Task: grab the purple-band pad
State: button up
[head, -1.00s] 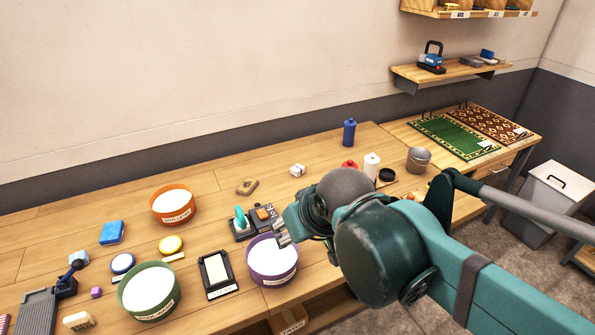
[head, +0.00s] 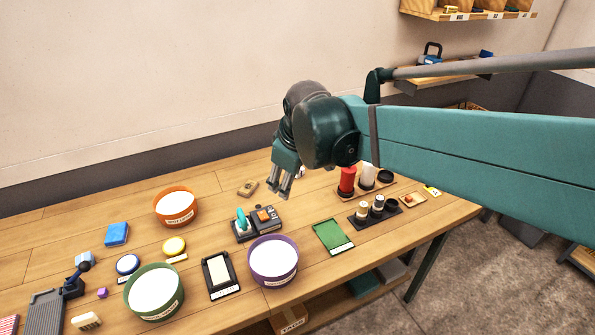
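I cannot make out a pad with a purple band for certain. Two round pads lie on the bench at the left, one with a blue band (head: 127,264) and one yellow (head: 174,246). My gripper (head: 279,190) is raised over the bench, fingers pointing down, above and right of the dark device with a teal piece (head: 243,224). Its fingers look apart with nothing between them. My arm hides part of the back right of the bench.
An orange bowl (head: 176,206) and a green bowl (head: 154,291) stand left. A black-framed tray (head: 220,274) lies beside the purple bowl. A green mat (head: 333,237), a dark rack of rollers (head: 377,211) and a red cylinder (head: 347,182) are right. Some bare wood lies between them.

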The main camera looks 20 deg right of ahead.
jog(key=w+d+f+n+g+p, duration=0.15)
jog(key=w+d+n, duration=0.25)
jog(key=w, duration=0.5)
jog(key=w+d+f+n+g+p, duration=0.1)
jog(key=w+d+n+p, duration=0.25)
jog(key=w, duration=0.55)
jog(key=w+d+f+n+p, duration=0.1)
jog(key=w+d+f+n, duration=0.1)
jog(key=w+d+f, duration=0.1)
jog(key=w+d+f+n+g+p, duration=0.1)
jog(key=w+d+f+n, duration=0.2)
jog(key=w+f, duration=0.2)
jog(key=w+d+f+n+g+p, duration=0.1)
jog(key=w+d+f+n, duration=0.2)
jog(key=f, duration=0.3)
jog(key=shift+w+d, duration=0.2)
jog(key=shift+w, duration=0.25)
jog(key=shift+w+d, duration=0.2)
jog(key=shift+w, duration=0.25)
jog(key=shift+w+d+f+g, duration=0.2)
jog(key=shift+d+f+g, duration=0.05)
jog(key=shift+f, duration=0.3)
jog(key=shift+f, duration=1.3)
